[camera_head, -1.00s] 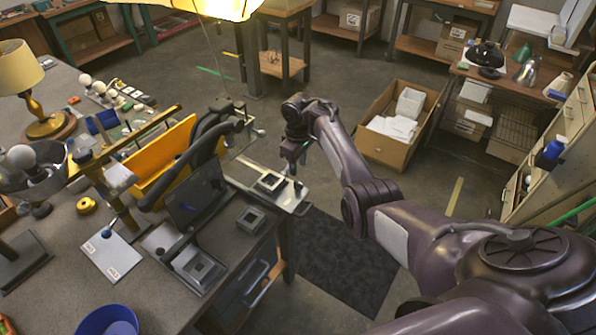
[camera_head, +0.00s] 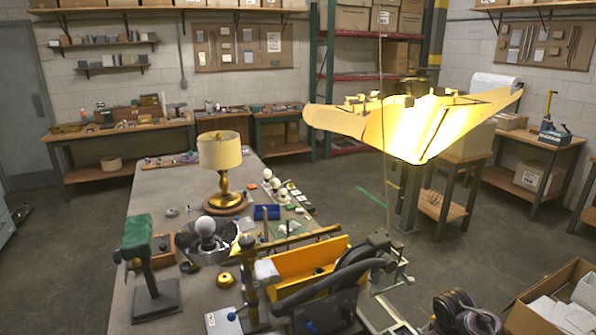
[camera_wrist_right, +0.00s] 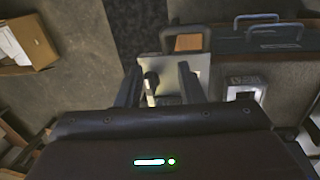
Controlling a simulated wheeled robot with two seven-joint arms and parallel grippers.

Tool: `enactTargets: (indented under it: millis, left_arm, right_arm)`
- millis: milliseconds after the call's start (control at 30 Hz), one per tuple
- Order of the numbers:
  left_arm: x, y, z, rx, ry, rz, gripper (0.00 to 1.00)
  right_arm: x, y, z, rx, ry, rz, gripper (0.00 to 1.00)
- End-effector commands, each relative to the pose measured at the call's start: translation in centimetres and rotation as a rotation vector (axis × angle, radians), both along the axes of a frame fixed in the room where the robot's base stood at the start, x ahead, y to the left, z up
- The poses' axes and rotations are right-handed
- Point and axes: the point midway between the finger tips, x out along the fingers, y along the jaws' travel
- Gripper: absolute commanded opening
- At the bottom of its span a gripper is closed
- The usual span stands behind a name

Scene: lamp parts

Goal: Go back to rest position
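My right gripper (camera_wrist_right: 159,75) shows in the wrist view with its two dark fingers apart. A small pale upright piece (camera_wrist_right: 150,88) shows between the fingers, in front of a light metal plate (camera_wrist_right: 197,68). I cannot tell whether anything touches the fingers. My left gripper is not in view.
A workbench (camera_head: 160,208) carries a brass table lamp (camera_head: 220,165), bulbs and an orange tray (camera_head: 305,262). A large lit lampshade (camera_head: 415,128) hangs right of centre. An open box (camera_head: 530,295) stands at lower right. The floor between bench and far shelves is clear.

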Motion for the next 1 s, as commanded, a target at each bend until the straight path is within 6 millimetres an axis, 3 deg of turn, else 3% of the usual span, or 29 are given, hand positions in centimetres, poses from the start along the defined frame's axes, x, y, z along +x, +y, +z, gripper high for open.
enactTargets:
  millis: [33, 167, 400, 700, 1000]
  left_arm:
    - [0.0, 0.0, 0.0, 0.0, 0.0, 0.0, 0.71]
    - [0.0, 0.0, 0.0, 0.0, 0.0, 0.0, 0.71]
    - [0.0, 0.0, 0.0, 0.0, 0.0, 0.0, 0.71]
    - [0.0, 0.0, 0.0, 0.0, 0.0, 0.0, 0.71]
    - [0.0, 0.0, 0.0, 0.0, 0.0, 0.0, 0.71]
  right_arm:
    - [-1.9, 1.1, -0.8, -0.021, -0.015, -0.002, 0.35]
    - [-6.3, 4.4, -1.1, -0.04, -0.072, -0.013, 0.35]
    - [-14.8, 11.1, 1.3, 0.019, -0.171, -0.042, 0.35]
    - [-20.8, 15.2, 5.1, 0.116, -0.231, -0.09, 0.35]
    - [-24.5, 17.3, 8.5, 0.195, -0.263, -0.136, 0.35]
